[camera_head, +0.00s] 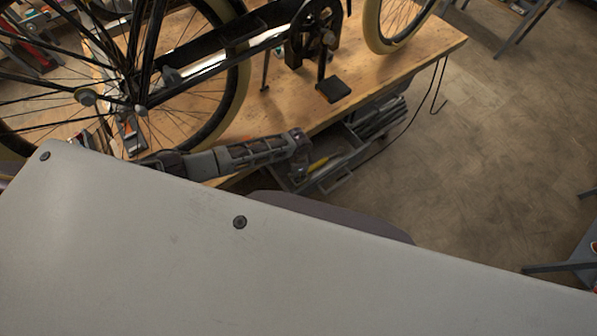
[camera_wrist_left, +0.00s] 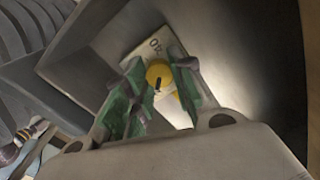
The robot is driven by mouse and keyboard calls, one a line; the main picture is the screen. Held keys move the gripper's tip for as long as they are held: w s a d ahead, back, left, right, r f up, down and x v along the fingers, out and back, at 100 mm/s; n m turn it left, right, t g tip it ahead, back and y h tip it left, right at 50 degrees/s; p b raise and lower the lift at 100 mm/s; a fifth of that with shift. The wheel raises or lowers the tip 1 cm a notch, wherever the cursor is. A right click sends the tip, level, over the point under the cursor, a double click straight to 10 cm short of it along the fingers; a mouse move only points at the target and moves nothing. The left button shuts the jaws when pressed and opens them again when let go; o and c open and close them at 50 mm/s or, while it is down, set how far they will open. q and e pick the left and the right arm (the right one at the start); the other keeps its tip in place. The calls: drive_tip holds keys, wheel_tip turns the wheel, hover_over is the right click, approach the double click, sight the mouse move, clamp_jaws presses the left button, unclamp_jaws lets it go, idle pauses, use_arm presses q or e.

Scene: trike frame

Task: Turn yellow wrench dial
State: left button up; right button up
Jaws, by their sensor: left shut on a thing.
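A round yellow dial (camera_wrist_left: 158,74) with a dark slot shows in the left wrist view, in front of a pale plate (camera_wrist_left: 146,48) marked with what looks like "40". My left gripper (camera_wrist_left: 163,84) has its green-padded fingers on either side of the dial and is shut on it. In the head view, a grey jointed form that looks like my left gripper (camera_head: 285,147) is at the front edge of the bench. The dial cannot be made out there. My right gripper is not in view.
A bicycle-like frame with wheels (camera_head: 235,85) stands on the wooden bench (camera_head: 400,68). A grey open tray (camera_head: 335,182) with tools and a yellow item (camera_head: 318,163) is by the bench's front edge. A black cable (camera_head: 420,105) hangs at the right. Open floor (camera_head: 480,170) lies to the right.

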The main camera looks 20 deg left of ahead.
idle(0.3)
use_arm(q)
drive_tip(key=o, duration=1.1)
drive_tip(key=shift+c, duration=0.2)
drive_tip(key=shift+r, duration=0.1)
wheel_tip(320, 180, up, 12)
idle(0.4)
drive_tip(key=shift+w+a, duration=0.1)
idle(0.4)
